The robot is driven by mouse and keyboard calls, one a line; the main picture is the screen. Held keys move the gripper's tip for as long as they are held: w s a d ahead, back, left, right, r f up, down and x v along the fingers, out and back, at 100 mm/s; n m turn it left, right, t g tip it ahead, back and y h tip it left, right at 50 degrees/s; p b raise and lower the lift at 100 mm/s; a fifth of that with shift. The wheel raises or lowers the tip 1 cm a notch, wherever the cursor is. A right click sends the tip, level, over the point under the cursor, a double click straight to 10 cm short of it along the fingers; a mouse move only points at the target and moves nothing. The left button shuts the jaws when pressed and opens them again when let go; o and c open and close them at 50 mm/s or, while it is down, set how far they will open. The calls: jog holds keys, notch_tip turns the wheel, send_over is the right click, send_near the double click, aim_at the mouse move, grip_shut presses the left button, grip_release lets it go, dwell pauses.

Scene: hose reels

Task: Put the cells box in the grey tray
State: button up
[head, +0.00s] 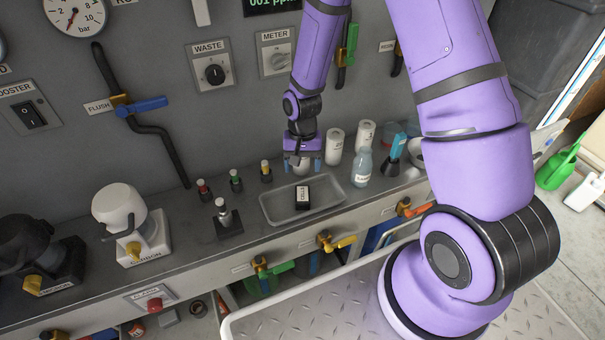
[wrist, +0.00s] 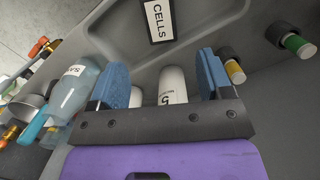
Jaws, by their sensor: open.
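The cells box (head: 303,196) is a small black box with a white label. It lies in the shallow grey tray (head: 273,211), toward the tray's right half. My gripper (head: 302,160) is open above the tray's back edge, apart from the box. Its blue fingers (wrist: 163,80) are spread wide with no box between them. White cylinders show between and behind the fingers in the wrist view; their exact distance is unclear.
A pale blue bottle (head: 362,168) and a white cylinder (head: 334,147) stand right of the tray. Small capped vials (head: 236,180) and a black-based holder (head: 229,222) stand to its left. The grey panel rises close behind; yellow-handled valves (head: 337,242) line the front edge.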

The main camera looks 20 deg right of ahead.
jog(key=s+d+r+n+t+h, duration=0.1)
jog(key=s+d+r+t, duration=0.1)
jog(key=r, duration=1.1)
jog(key=s+d+r+n+t, duration=0.1)
jog(key=s+d+r, duration=0.15)
jog(key=r, duration=1.05)
jog(key=s+d+r+n+t, duration=0.1)
jog(key=s+r+n+t, duration=0.1)
jog(key=s+r, duration=1.2)
jog(key=s+t, duration=0.1)
jog(key=s, duration=0.3)
jog(key=shift+d+t, duration=0.4)
jog(key=shift+r, duration=0.1)
